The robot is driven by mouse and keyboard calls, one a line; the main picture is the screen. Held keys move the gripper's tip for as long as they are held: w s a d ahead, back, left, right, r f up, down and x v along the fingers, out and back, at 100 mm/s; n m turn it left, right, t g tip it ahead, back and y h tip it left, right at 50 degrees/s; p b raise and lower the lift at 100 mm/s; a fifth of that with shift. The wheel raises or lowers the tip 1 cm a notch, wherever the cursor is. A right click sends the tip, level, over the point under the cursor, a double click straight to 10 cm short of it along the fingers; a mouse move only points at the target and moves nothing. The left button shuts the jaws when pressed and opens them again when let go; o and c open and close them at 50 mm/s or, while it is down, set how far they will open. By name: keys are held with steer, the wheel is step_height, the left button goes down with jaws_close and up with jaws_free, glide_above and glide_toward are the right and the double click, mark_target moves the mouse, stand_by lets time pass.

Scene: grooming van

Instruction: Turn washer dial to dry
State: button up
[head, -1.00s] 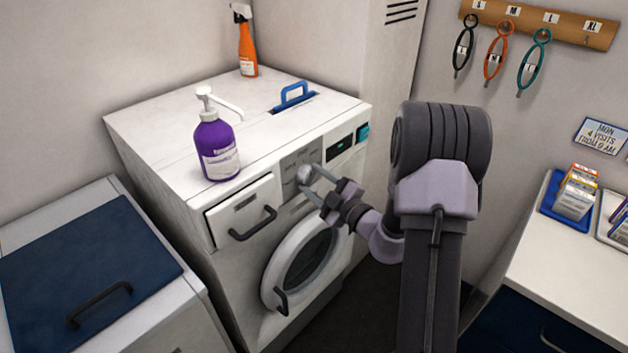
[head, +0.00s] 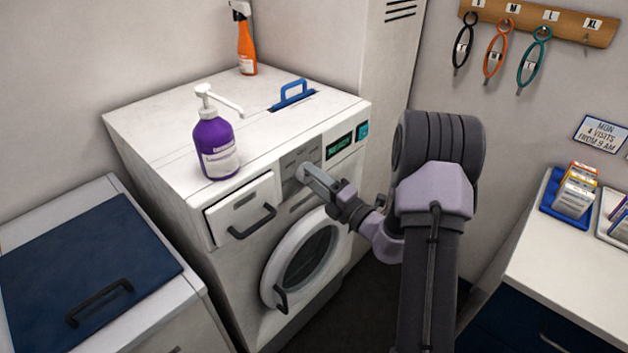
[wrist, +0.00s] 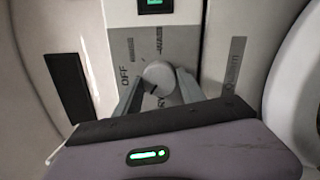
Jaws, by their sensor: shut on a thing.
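The washer (head: 240,130) stands against the wall with a grey dial panel on its front. The round grey dial (wrist: 160,78) sits on that panel in the wrist view, with a dark mark low on its left side. OFF is printed to its left, and other labels above and below are too blurred or covered to read fully. My gripper (head: 306,174) is shut on the dial, and the wrist view shows one finger on each side of it (wrist: 160,88). In the head view the fingers largely hide the dial.
A purple pump bottle (head: 216,147) and an orange spray bottle (head: 246,45) stand on the washer top, by a blue handle (head: 293,93). A detergent drawer (head: 243,206) is left of the panel. The round door (head: 273,276) is below. A green-lit display (head: 339,146) is right of the panel.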

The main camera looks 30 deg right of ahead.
steer(key=n+y+b, duration=0.1)
steer(key=n, duration=0.6)
steer(key=shift+d+b, duration=0.1)
steer(key=shift+b, duration=0.25)
steer(key=shift+n, duration=0.4)
steer(key=o, duration=1.4)
steer(key=shift+c, duration=0.2)
steer(key=p+v, duration=0.3)
steer(key=v, duration=1.4)
steer(key=shift+s+d, duration=0.15)
steer(key=shift+d, duration=0.1)
